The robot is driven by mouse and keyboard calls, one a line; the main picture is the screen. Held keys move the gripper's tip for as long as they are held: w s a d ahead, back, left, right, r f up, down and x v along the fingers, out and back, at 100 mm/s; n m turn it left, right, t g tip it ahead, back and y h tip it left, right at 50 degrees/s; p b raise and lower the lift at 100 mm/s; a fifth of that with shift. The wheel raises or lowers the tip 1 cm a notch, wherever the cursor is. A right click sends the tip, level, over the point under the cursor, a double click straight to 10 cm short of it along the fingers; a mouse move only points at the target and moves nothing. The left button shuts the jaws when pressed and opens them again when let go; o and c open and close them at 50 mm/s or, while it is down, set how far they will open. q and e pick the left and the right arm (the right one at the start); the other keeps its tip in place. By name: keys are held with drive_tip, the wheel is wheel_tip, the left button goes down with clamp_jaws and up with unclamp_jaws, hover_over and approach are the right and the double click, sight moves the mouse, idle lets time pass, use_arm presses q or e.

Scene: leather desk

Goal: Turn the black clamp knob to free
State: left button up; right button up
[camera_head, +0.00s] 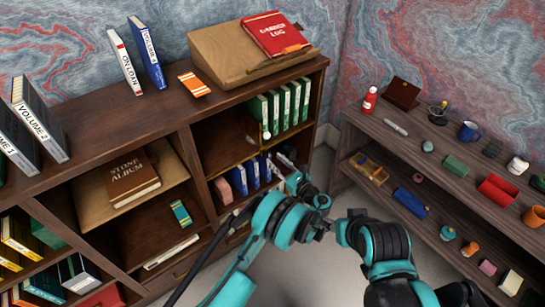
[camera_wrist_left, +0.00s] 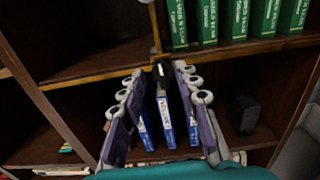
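In the left wrist view, a small black part that looks like the clamp knob (camera_wrist_left: 163,70) stands at the front edge of a shelf board. It lies between the two fingers of my left gripper (camera_wrist_left: 157,82) as seen there, and no contact shows. The fingers are spread, with blue book spines visible between them.
The bookcase (camera_head: 190,112) has upright dividers close to the gripper. A low side shelf (camera_head: 440,160) with many small items stands at the right.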

sight(269, 154)
use_arm(q)
drive_tip(key=shift+b+x, duration=0.5)
drive_tip(key=shift+x, duration=1.7)
clamp_jaws()
